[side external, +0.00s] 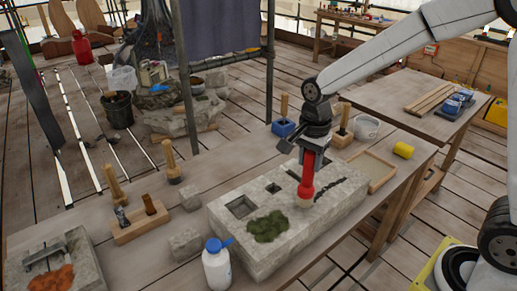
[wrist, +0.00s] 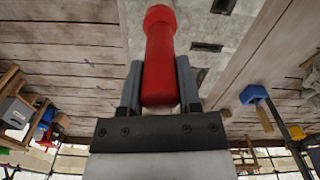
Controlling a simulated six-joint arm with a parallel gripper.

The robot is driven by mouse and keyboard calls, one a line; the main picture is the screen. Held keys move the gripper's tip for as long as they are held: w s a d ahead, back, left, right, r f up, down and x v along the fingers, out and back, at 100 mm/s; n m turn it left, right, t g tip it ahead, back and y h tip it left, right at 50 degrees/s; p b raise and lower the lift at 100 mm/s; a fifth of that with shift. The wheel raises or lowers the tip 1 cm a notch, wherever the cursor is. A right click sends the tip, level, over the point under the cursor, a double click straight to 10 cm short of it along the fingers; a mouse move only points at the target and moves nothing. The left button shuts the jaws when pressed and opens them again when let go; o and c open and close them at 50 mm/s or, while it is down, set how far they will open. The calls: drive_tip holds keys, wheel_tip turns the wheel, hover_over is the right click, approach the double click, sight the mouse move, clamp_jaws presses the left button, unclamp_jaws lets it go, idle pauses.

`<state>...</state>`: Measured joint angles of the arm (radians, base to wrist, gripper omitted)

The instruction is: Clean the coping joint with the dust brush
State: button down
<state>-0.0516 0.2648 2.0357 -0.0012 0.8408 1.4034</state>
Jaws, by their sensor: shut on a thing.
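My gripper (side external: 309,152) is shut on the handle and holds the brush roughly upright, bristles down. In the wrist view the red handle (wrist: 160,60) sits between both fingers of my gripper (wrist: 159,82); the bristles are hidden there. The brush is over the grey stone coping block (side external: 285,258); I cannot tell whether the bristles touch it. A dark, jagged joint line (side external: 328,188) runs across the block's top, just right of the bristles.
A green moss clump (side external: 267,227) and square sockets (side external: 241,207) mark the block's top. A white bottle with a blue cap (side external: 217,265) stands at its front. A wooden tray (side external: 371,172) lies behind right. Mallets (side external: 172,165) and a tool rack (side external: 140,222) stand left.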

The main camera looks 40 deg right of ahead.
drive_tip(key=shift+f, duration=0.75)
idle(1.1)
drive_tip(key=shift+d, duration=3.2)
drive_tip(key=shift+d, duration=1.45)
